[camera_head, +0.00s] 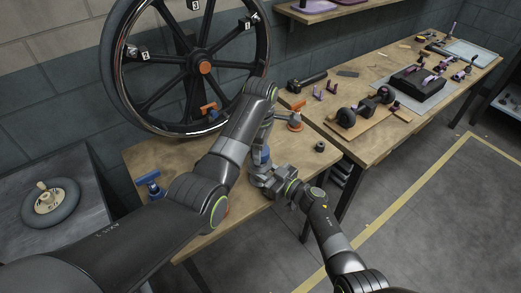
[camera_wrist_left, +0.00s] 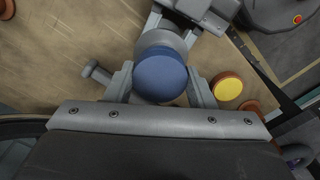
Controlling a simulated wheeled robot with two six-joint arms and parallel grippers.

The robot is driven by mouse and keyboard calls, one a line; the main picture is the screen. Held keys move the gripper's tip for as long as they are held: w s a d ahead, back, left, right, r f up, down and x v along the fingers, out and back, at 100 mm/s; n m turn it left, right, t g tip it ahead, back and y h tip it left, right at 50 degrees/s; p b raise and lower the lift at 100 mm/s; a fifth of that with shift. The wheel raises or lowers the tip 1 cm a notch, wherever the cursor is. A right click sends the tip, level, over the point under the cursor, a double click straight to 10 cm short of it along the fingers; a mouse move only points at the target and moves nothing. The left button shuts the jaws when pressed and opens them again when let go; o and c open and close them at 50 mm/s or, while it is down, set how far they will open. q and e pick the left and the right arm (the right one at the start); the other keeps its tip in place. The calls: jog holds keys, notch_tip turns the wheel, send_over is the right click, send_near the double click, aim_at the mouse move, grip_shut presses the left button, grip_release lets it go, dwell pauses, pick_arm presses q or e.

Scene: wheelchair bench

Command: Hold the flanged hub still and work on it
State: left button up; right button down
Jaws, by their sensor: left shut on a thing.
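The flanged hub appears to be the piece with a round blue end (camera_wrist_left: 160,76) and a grey disc (camera_wrist_left: 158,40) behind it in the left wrist view. In the head view only a small blue part of it (camera_head: 264,156) shows above the near bench. My left gripper (camera_head: 264,146) reaches down from above and is shut on this piece, with one finger on each side of the blue end. My right gripper (camera_head: 262,176) comes from the lower right and is close to the lower part of the piece. Its fingers are too hidden to tell whether they grip.
A large spoked wheel (camera_head: 186,62) stands behind the wooden bench (camera_head: 150,152). An orange-topped fixture (camera_head: 295,122), a small dark ring-like part (camera_head: 320,147) and a blue clamp (camera_head: 149,184) are on the bench. The right bench carries dumbbell-like parts (camera_head: 366,106) and a black case (camera_head: 416,84).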

pick_arm(q)
jog(key=shift+r, duration=2.05)
pick_arm(e)
jog(key=c, duration=0.9)
grip_release()
jog(key=shift+d, duration=0.1)
